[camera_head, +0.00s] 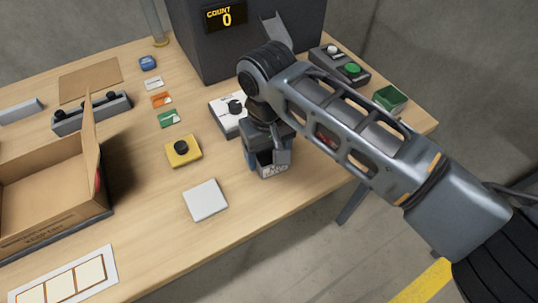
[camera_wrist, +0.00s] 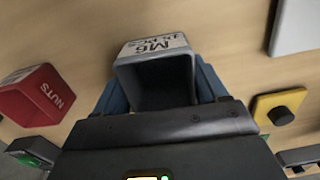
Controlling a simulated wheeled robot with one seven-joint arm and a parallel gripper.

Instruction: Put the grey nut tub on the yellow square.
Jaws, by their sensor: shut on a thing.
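The grey nut tub (camera_wrist: 155,80) has a white label reading M6. My gripper (camera_wrist: 153,92) is shut on it, a blue finger on each side. In the head view the tub's label (camera_head: 273,171) shows below my gripper (camera_head: 267,158), near the table's front edge; my arm hides part of it. I cannot tell whether the tub touches the table. A yellow square block (camera_head: 194,156) with a black round knob on top stands to the left of my gripper. It also shows at the right of the wrist view (camera_wrist: 264,106).
A white square pad (camera_head: 205,200) lies left of the tub. A white block with a black knob (camera_head: 225,122) is behind it. A red NUTS tub (camera_wrist: 35,95) and a green tub (camera_head: 390,99) stand to the right. A cardboard box (camera_head: 45,205) is at left.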

